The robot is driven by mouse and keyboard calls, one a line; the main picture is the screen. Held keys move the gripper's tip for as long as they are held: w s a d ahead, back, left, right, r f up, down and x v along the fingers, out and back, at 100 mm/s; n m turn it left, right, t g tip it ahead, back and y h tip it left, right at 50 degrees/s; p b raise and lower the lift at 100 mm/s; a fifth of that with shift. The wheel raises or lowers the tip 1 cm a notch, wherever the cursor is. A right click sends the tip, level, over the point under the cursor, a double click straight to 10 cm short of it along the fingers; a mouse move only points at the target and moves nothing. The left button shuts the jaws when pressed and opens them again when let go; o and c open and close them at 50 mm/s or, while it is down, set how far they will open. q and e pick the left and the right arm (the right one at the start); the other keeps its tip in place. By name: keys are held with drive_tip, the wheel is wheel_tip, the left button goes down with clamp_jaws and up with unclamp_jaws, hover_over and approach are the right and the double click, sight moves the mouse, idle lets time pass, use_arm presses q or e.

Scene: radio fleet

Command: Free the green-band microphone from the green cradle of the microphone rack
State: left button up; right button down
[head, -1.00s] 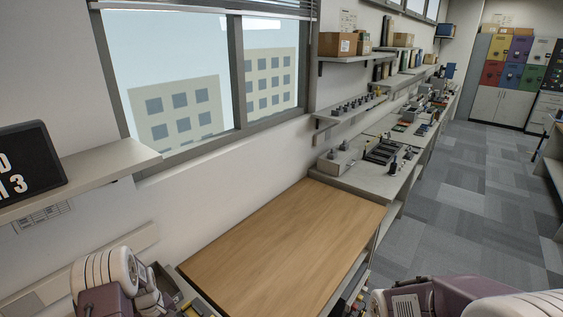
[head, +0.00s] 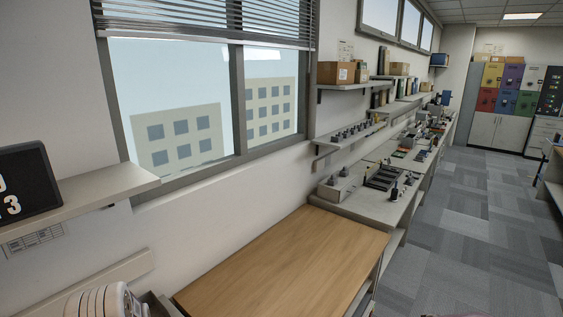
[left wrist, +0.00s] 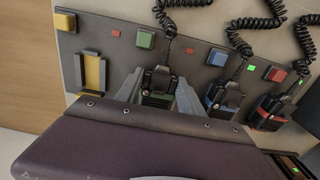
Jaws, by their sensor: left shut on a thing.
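In the left wrist view the green-band microphone (left wrist: 158,88) is a dark handset with a green band and a coiled black cord. My left gripper (left wrist: 158,84) is shut on it, one finger on each side. The microphone is at the green cradle's place on the dark microphone rack (left wrist: 118,52), near a green square (left wrist: 145,39). The fingers and microphone hide the cradle, so I cannot tell how deep it sits. A blue-band microphone (left wrist: 219,96) and a red-band microphone (left wrist: 268,113) are to the right. My right gripper is not in view.
An empty yellow cradle (left wrist: 92,72) is left of my left gripper. Coiled cords (left wrist: 255,22) hang close above the rack. In the head view a bare wooden bench top (head: 285,265) adjoins a grey bench with equipment (head: 385,180). A shelf (head: 80,200) juts from the left wall.

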use_arm(q)
drive_tip(key=shift+r, duration=0.15)
drive_tip(key=shift+r+p, duration=1.05)
drive_tip(key=shift+r, duration=0.2)
